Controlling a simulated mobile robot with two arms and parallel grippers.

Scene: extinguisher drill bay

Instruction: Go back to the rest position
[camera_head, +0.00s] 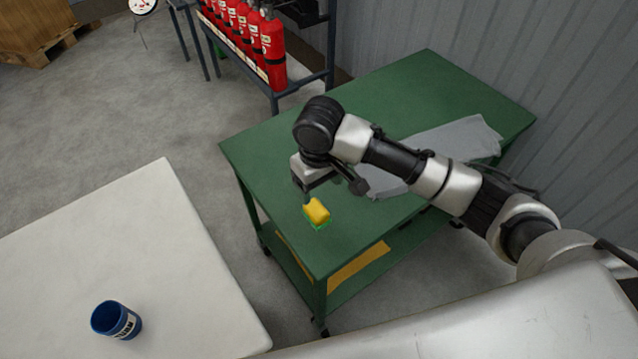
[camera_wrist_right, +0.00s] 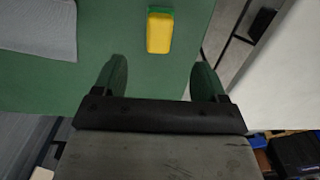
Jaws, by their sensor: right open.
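My right gripper (camera_head: 331,187) is above the green cart table (camera_head: 277,137), close to a yellow and green sponge (camera_head: 317,212). In the right wrist view the two fingers of the gripper (camera_wrist_right: 158,80) are spread apart with nothing between them. The sponge (camera_wrist_right: 159,32) lies on the green top beyond the fingertips, apart from them. My left gripper does not show in either view.
A grey cloth (camera_head: 447,141) lies on the cart beneath my right arm. A rack with several red extinguishers (camera_head: 273,50) stands behind. Bare floor (camera_head: 90,115) lies at the upper left.

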